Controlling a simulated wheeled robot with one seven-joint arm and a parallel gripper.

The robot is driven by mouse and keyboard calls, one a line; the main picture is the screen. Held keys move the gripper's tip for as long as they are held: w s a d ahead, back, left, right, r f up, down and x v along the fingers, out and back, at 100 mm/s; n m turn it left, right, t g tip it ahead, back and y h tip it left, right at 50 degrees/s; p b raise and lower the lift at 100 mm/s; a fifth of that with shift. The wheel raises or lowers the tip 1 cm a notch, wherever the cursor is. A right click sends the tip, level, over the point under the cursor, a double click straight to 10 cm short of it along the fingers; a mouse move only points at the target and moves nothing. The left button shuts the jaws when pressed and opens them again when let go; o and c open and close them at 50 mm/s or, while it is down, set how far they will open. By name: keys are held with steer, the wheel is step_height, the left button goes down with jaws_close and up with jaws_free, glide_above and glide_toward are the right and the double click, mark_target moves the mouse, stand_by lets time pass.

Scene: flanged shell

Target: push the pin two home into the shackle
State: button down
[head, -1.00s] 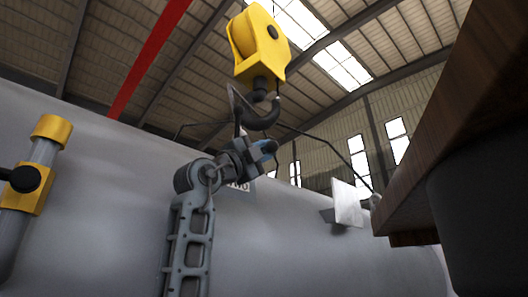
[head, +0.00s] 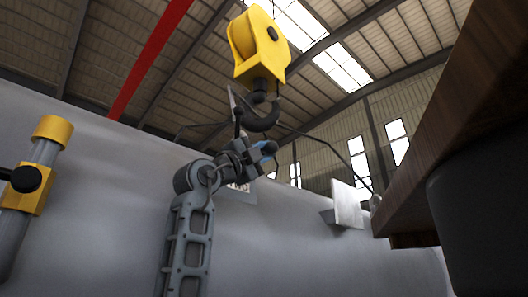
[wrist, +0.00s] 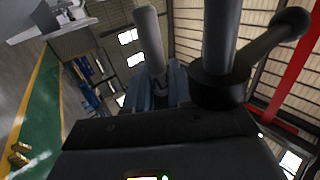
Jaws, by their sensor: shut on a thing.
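My gripper (head: 265,150) is raised in front of the grey shell, just below the black hook (head: 262,118) in the head view. Its fingers have blue tips and are closed. In the wrist view a pale grey rod (wrist: 150,40) stands up at the fingers (wrist: 155,88); it looks like the pin, held in them. Beside it in the wrist view is a dark post with a black collar (wrist: 218,88) and a ball-ended lever (wrist: 290,25); I cannot tell what it belongs to. I cannot make out the shackle or how deep the pin sits.
A yellow hook block (head: 260,48) hangs above, with dark sling legs spreading from the hook. The large grey shell (head: 290,235) fills the background, with a pale plate (head: 347,204) on it. A yellow-capped post (head: 45,150) stands left; a brown wooden edge (head: 455,140) overhangs right.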

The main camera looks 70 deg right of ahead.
steer(key=shift+w+d+r, duration=0.1)
steer(key=shift+w+d, duration=0.35)
steer(key=shift+w, duration=0.35)
steer(key=shift+s+a, duration=0.15)
steer(key=shift+s, duration=0.25)
stand_by(0.4)
steer(key=shift+b, duration=0.5)
stand_by(1.3)
steer(key=shift+w, duration=0.35)
stand_by(0.5)
steer(key=c, duration=0.9)
jaws_free()
steer(key=shift+r, duration=0.15)
